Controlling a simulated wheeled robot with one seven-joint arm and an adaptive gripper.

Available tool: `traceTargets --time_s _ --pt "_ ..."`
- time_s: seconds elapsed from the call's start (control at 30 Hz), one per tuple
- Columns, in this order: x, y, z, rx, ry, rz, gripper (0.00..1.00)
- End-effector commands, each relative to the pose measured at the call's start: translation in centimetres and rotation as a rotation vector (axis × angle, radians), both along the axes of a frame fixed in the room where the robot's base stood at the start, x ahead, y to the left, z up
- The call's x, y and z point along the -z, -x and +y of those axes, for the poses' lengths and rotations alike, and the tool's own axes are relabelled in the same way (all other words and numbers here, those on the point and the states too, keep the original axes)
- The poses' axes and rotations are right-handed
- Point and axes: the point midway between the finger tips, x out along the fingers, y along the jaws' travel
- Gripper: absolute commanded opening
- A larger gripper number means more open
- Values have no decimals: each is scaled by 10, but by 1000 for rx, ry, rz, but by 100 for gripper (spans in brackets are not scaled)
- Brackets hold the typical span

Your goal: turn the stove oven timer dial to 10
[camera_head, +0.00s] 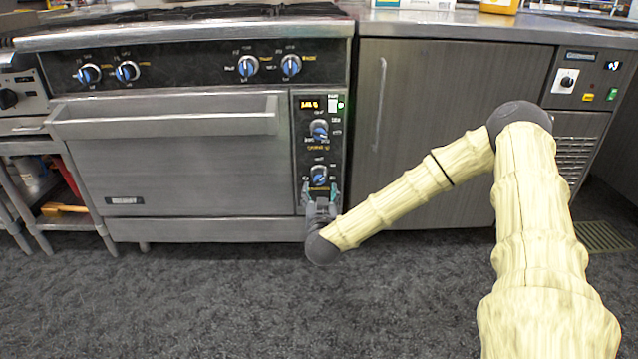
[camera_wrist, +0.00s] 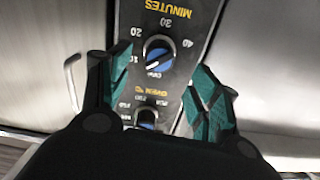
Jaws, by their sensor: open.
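The timer dial (camera_wrist: 158,54) is a round knob with a blue grip and a white mark. In the wrist view its panel appears upside down, with OFF under the dial, 10 and 20 on the left, and 30, 40 and MINUTES above. In the head view it is the lower dial (camera_head: 319,174) on the stove's narrow control panel. My gripper (camera_wrist: 162,68) is open and empty, one green fingertip on each side of the timer dial, with visible gaps. In the head view my gripper (camera_head: 321,200) is at the panel's lower end. The exact setting is hard to read.
The oven temperature knob (camera_wrist: 147,119) sits between my fingers nearer the palm; it is the upper dial (camera_head: 319,130) in the head view. The oven door handle (camera_head: 165,123) is left of the panel. A grey cabinet (camera_head: 440,100) stands right. Floor in front is clear.

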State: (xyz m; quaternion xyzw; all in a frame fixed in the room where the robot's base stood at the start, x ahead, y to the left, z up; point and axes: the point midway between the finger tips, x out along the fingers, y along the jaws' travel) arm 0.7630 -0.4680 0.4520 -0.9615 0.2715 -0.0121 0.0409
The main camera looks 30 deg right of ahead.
Motion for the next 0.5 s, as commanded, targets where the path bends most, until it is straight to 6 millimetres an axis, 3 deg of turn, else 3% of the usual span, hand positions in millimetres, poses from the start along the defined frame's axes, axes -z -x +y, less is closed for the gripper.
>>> traceTargets --time_s 0.5 --pt "4 -65 -40 1 0 0 62"
